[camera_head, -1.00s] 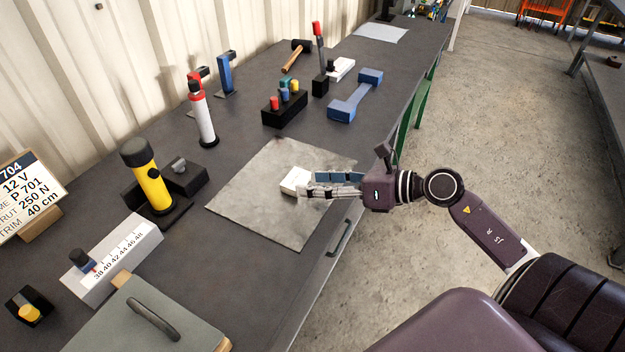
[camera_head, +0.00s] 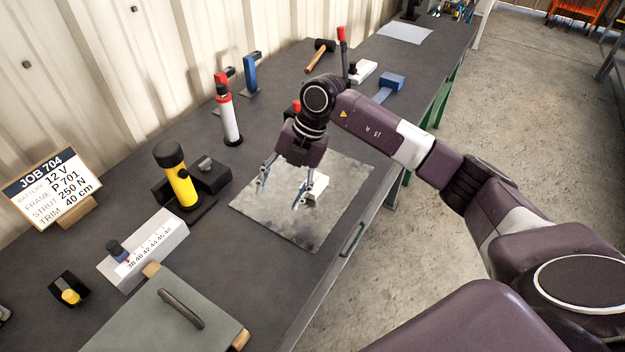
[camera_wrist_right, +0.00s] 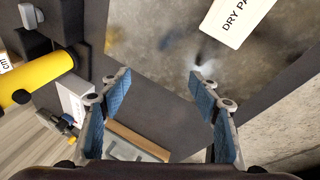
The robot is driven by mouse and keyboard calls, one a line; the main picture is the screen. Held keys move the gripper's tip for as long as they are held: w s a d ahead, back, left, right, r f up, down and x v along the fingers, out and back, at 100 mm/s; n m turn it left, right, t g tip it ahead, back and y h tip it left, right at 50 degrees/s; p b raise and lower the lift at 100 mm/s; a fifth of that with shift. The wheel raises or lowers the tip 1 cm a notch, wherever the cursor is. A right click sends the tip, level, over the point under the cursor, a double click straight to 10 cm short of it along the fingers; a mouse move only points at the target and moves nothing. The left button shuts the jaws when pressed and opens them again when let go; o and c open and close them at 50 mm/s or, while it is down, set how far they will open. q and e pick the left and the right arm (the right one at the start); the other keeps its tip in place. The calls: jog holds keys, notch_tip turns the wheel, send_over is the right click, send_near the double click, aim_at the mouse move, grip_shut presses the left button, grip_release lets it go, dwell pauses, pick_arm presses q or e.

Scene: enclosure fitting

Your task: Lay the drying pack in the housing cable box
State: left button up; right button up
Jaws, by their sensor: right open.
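The drying pack (camera_head: 318,187) is a small white block on the grey mat (camera_head: 325,231). In the right wrist view the pack (camera_wrist_right: 236,20) shows its "DRY PA" lettering at the top right, cut off by the picture edge. My right gripper (camera_head: 281,196) is open over the mat, pointing down, just left of the pack. In the right wrist view its blue-padded fingers (camera_wrist_right: 160,84) are apart with nothing between them. A grey panel with a dark handle (camera_head: 165,322) lies at the bottom left; I cannot tell whether it covers the housing. No open cable box shows. My left gripper is not in view.
A yellow torch (camera_head: 182,185), a white scale block (camera_head: 150,248) and a job sign (camera_head: 50,185) stand left of the mat. A red and white cylinder (camera_head: 229,118) and a hammer (camera_head: 317,58) are farther back. The bench edge is at the right.

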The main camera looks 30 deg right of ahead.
aim_at(314, 186)
jog(key=d+r+m+h, duration=0.1)
jog(key=d, duration=0.2)
jog(key=w+d+r+m+h, duration=0.1)
jog(key=d+r+h, duration=0.1)
jog(key=d, duration=0.1)
jog(key=w+d+r+m+h, duration=0.1)
jog(key=d+m, duration=0.1)
jog(key=d, duration=0.1)
jog(key=shift+r+g+p, duration=0.2)
jog(key=shift+g+p, duration=0.15)
jog(key=shift+g, duration=0.05)
jog(key=shift+d+f, duration=0.1)
jog(key=shift+f, duration=0.1)
notch_tip(314, 186, down, 6)
jog(key=p, duration=0.3)
jog(key=shift+d+f, duration=0.15)
jog(key=shift+f, duration=0.05)
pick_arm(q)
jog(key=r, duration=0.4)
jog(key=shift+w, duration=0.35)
pick_arm(e)
jog(key=shift+w+f, duration=0.1)
jog(key=shift+f, duration=0.35)
jog(key=shift+c, duration=0.3)
jog(key=c, duration=1.3)
jog(key=shift+r, duration=0.1)
